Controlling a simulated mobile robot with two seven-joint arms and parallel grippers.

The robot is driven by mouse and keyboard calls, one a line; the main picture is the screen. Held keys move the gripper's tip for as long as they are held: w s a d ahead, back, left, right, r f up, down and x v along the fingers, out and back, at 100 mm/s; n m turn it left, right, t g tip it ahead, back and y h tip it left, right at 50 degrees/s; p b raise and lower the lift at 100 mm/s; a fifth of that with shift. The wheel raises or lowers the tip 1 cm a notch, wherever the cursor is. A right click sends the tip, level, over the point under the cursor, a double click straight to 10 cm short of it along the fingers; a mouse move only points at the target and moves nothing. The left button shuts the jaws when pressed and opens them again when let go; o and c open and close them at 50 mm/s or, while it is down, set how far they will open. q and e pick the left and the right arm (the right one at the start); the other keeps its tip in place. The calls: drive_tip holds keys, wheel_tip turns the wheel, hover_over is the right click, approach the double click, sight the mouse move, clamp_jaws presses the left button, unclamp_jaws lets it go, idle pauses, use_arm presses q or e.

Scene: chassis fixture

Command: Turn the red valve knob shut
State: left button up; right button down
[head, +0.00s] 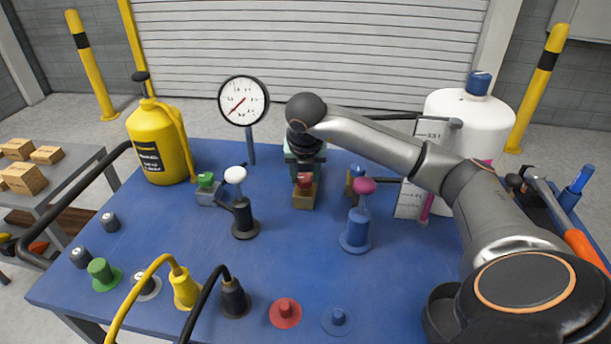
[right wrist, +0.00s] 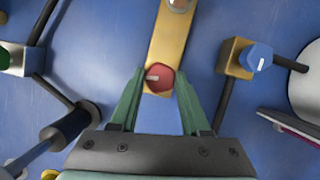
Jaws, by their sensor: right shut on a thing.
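The red valve knob (head: 304,180) sits on a tan brass block (head: 304,197) near the middle of the blue bench. In the right wrist view the red knob (right wrist: 160,77) shows a pale mark pointing left, and the brass body (right wrist: 171,40) runs up from it. My right gripper (head: 304,166) reaches down over the knob from behind. In the right wrist view its two green fingers (right wrist: 160,82) are shut on the knob, one on each side. Part of the knob is hidden by the gripper in the head view. My left gripper is not in view.
A green knob (head: 205,180) and a blue knob (head: 357,171) flank the red one. Levers with white (head: 235,175) and magenta (head: 365,185) heads stand in front. A gauge (head: 243,101), yellow jug (head: 158,142) and white tank (head: 470,120) stand behind. Cabled plugs (head: 185,287) fill the front left.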

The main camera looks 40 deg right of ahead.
drive_tip(key=shift+m+h, duration=0.3)
drive_tip(key=shift+m, duration=0.6)
drive_tip(key=shift+g, duration=0.3)
drive_tip(key=shift+c, duration=1.9)
unclamp_jaws()
drive_tip(key=p+v, duration=0.2)
drive_tip(key=v, duration=1)
drive_tip(key=shift+r, duration=0.3)
drive_tip(key=shift+a+f, duration=0.1)
